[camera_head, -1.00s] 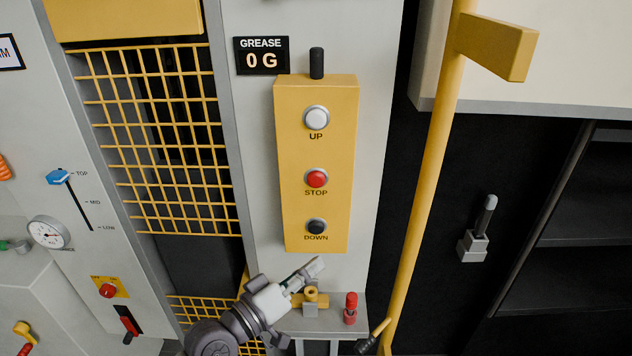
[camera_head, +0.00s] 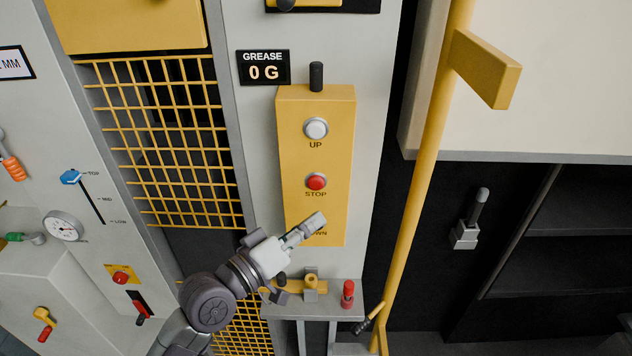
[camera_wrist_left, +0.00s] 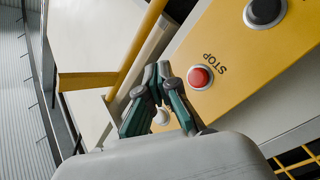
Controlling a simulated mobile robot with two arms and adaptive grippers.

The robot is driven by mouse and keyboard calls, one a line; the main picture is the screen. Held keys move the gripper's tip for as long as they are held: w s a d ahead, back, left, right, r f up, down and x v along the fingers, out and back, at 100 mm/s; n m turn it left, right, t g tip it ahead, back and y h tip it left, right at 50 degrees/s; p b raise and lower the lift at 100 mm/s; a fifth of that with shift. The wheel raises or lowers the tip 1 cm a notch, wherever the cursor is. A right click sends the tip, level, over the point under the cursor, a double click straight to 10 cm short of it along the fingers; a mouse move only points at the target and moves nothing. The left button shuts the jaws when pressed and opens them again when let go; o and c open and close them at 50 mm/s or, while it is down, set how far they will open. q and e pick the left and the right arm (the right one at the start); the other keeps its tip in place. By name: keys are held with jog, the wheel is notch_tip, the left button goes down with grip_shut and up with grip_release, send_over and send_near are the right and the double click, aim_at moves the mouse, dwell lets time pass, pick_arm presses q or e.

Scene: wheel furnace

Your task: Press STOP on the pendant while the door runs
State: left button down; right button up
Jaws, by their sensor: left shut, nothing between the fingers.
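The yellow pendant (camera_head: 290,150) hangs on a pale column, with a white UP button (camera_head: 316,128), a red STOP button (camera_head: 316,181) and a DOWN button below. My left gripper (camera_head: 318,217) is shut and empty. In the head view it lies over the lower pendant, just below STOP, and hides the DOWN button and part of its label. In the left wrist view, the STOP button (camera_wrist_left: 200,77) is right of my fingers (camera_wrist_left: 157,70), apart from them in the picture. The black DOWN button (camera_wrist_left: 265,12) shows there too, and the white button (camera_wrist_left: 161,116) shows between the fingers. I cannot identify the door.
A yellow post (camera_head: 430,165) with a side arm stands right of the pendant. A small ledge (camera_head: 325,300) below carries a yellow fitting and a red-topped item (camera_head: 348,294). A yellow mesh guard (camera_head: 160,140) is at left. A GREASE display (camera_head: 263,67) reads 0 G.

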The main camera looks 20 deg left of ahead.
pick_arm(q)
jog(key=shift+w+a+r, duration=0.1)
jog(key=shift+r, duration=0.05)
jog(key=shift+w+a+b, duration=0.2)
jog(key=shift+w+a, duration=0.15)
jog(key=shift+w, duration=0.85)
jog(key=shift+w+a+b, duration=0.25)
jog(key=shift+w+a, duration=0.05)
jog(key=shift+w, duration=0.9)
jog(key=shift+w+a+b, duration=0.2)
jog(key=shift+w+a, duration=0.15)
jog(key=shift+w, duration=0.85)
jog(key=s+d+p, duration=0.1)
jog(key=s+d, duration=0.1)
jog(key=s, duration=0.6)
jog(key=shift+s+d, duration=0.25)
jog(key=shift+s, duration=0.15)
